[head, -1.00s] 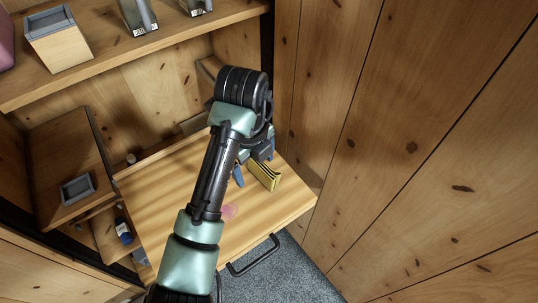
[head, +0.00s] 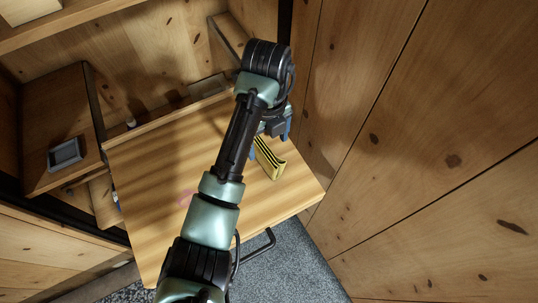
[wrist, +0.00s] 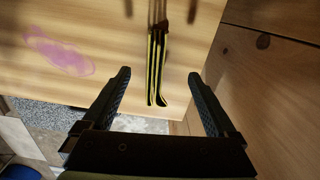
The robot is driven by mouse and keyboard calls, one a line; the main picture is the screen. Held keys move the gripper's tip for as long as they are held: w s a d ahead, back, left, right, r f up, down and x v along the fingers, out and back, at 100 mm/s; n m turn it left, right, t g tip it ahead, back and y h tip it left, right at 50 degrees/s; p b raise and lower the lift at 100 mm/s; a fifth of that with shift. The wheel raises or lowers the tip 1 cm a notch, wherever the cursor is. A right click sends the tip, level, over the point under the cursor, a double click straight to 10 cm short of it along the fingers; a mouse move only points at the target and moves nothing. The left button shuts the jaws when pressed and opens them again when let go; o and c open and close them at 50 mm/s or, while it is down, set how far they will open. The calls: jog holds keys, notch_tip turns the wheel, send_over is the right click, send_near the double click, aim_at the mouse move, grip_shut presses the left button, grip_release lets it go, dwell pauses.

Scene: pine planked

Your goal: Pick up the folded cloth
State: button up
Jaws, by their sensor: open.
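The folded cloth (head: 268,158) is yellow with black stripes and lies on the pale wooden board near its right side. In the wrist view the cloth (wrist: 157,68) shows its layered folds, ahead of my gripper and between the lines of its two fingers. My gripper (wrist: 163,75) is open and empty, with one finger on each side and the cloth apart from both. In the head view my gripper (head: 277,130) is beside the far end of the cloth and is partly hidden by my arm.
The wooden board (head: 150,180) has a pink stain (wrist: 60,52) left of the cloth. A plank wall (head: 420,150) stands close on the right. A grey tray (head: 66,153) sits on the left shelf. A black handle (head: 256,250) is at the board's front.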

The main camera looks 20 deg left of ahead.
aim_at(269, 146)
notch_tip(269, 146, down, 6)
jog(key=shift+d+r, duration=0.15)
jog(key=shift+r, duration=0.1)
jog(key=c, duration=1.4)
notch_tip(269, 146, up, 10)
jog(key=p, duration=0.2)
jog(key=shift+r+p, duration=0.1)
jog(key=shift+p, duration=0.2)
jog(key=shift+c, duration=0.2)
jog(key=o, duration=0.7)
jog(key=shift+c, duration=0.2)
jog(key=c, duration=0.5)
jog(key=shift+p, duration=0.3)
